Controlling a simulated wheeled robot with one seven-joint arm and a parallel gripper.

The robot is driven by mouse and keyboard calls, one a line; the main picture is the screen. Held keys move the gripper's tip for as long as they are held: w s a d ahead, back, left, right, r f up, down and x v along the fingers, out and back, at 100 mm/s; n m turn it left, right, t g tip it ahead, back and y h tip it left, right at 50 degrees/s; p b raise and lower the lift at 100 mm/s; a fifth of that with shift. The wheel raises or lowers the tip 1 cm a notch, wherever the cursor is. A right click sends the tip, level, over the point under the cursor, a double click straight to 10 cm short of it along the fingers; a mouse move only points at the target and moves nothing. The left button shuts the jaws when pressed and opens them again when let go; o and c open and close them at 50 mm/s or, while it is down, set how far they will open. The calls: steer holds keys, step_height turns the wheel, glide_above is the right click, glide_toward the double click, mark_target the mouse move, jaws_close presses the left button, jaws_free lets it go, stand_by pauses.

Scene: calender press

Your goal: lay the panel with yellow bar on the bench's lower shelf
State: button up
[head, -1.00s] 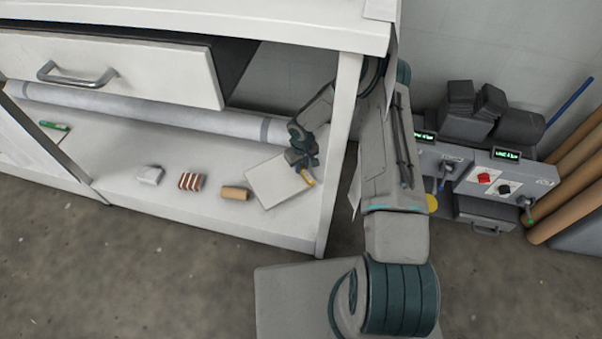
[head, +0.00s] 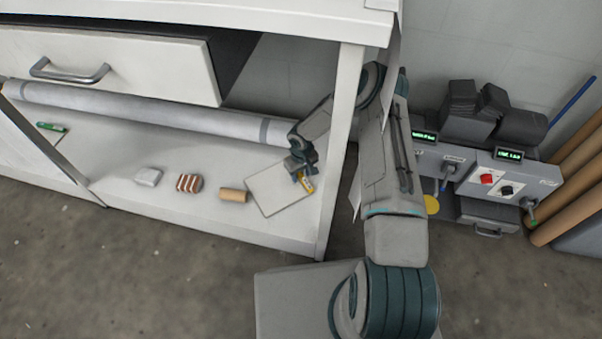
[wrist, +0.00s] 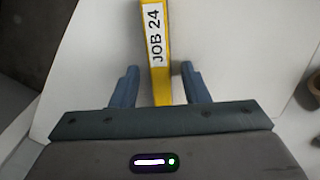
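The white panel with the yellow bar (head: 275,190) lies on the bench's lower shelf (head: 120,190), near its right end. Its yellow bar (head: 306,184) shows just below my gripper (head: 303,170). In the wrist view the bar (wrist: 155,50) carries a label reading JOB 24 and runs between the two fingers of my gripper (wrist: 158,84). There is a gap on each side of the bar, so my gripper is open and not holding it. The panel's white surface (wrist: 225,60) spreads out beyond the fingers. My wrist hides the panel's upper right corner in the head view.
A tan roll (head: 233,195), a red-brown striped piece (head: 190,183) and a white block (head: 148,176) lie left of the panel. A long white roll (head: 150,112) lies behind. The bench leg (head: 338,150) stands close to my arm; an open drawer (head: 110,65) hangs above.

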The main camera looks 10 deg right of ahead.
steer(key=shift+r, duration=0.1)
step_height(320, 180, up, 12)
steer(key=p, duration=0.4)
stand_by(0.4)
